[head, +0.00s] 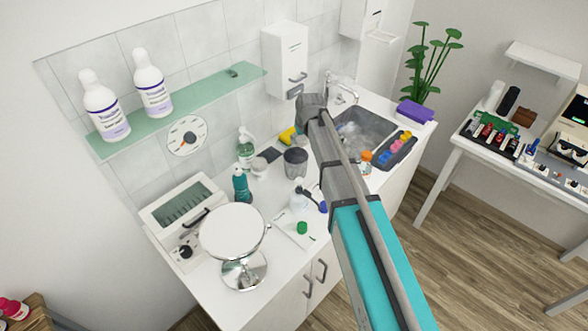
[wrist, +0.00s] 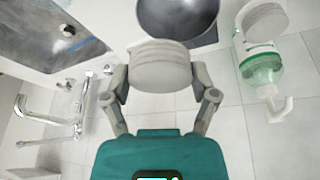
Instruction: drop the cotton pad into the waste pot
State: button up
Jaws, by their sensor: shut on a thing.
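The cotton pad (wrist: 163,68) is a pale, round, thick disc with ridged edges. My gripper (wrist: 163,80) is shut on it, with one finger at each side, in the wrist view. The waste pot (head: 296,165) is a dark grey round pot on the white counter in the head view. It also shows in the wrist view (wrist: 180,20), beyond the pad, which covers part of its near edge. The pad is not inside the pot.
A green soap bottle (wrist: 262,66) and a pale round jar (wrist: 265,20) stand beside the pot. The sink (head: 364,132) with its tap lies on the other side. A teal bottle (head: 241,186) and a round mirror (head: 233,232) crowd the nearer counter.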

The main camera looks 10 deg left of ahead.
jog(key=shift+f+b, duration=0.4)
jog(key=shift+f, duration=0.25)
jog(key=o, duration=1)
jog(key=shift+c, duration=0.2)
jog(key=shift+s, duration=0.1)
jog(key=s+d+f+m+g+h, duration=0.1)
jog(key=s+d+m+g, duration=0.2)
jog(key=s+d, duration=1.9)
jog(key=s+m, duration=0.3)
jog(key=shift+s+d+g+h, duration=0.25)
jog(key=shift+g+h, duration=0.05)
